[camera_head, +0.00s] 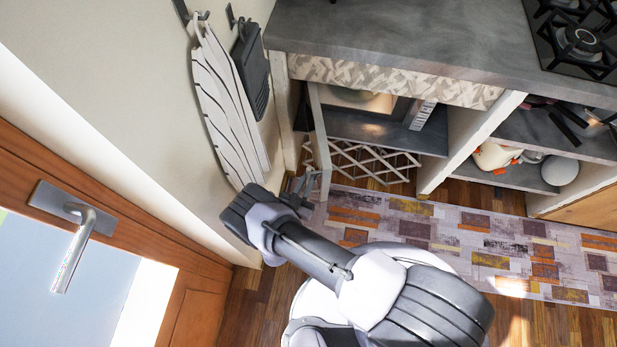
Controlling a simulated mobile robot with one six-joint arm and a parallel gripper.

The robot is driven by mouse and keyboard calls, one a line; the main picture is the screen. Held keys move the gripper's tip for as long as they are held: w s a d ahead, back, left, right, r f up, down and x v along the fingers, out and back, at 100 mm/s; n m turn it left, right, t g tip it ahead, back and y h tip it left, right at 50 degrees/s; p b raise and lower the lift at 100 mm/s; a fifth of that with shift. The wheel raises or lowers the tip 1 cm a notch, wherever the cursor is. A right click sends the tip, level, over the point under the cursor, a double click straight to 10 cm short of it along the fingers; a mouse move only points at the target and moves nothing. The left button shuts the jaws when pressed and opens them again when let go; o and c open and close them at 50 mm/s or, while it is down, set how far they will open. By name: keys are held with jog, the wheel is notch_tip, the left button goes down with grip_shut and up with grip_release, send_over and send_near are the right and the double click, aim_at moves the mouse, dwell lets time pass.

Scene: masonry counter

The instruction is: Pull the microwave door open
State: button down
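The microwave (421,115) appears to sit in the left compartment under the counter, partly hidden by the counter edge. Its light, striped control strip shows at its right, and a pale round shape lies in its lit inside. A narrow pale panel (319,135), which looks like its door seen nearly edge-on, stands swung out toward me at the compartment's left side. My gripper (304,189) is at the lower, near end of this panel. The fingers are small and overlap the panel, so I cannot tell whether they touch or grip it.
A dark shelf (385,133) lies in the compartment, with a lattice rack (372,162) below. An ironing board (222,100) hangs on the left wall, close to my arm. A wooden door (190,305) with a metal handle is at lower left. A patterned rug (480,245) covers open floor.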

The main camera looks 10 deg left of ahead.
jog(key=c, duration=1.7)
grip_release()
jog(key=shift+w, duration=0.1)
jog(key=p+v, duration=0.2)
jog(key=v, duration=1.5)
jog(key=shift+s+a, duration=0.1)
jog(key=shift+s, duration=0.15)
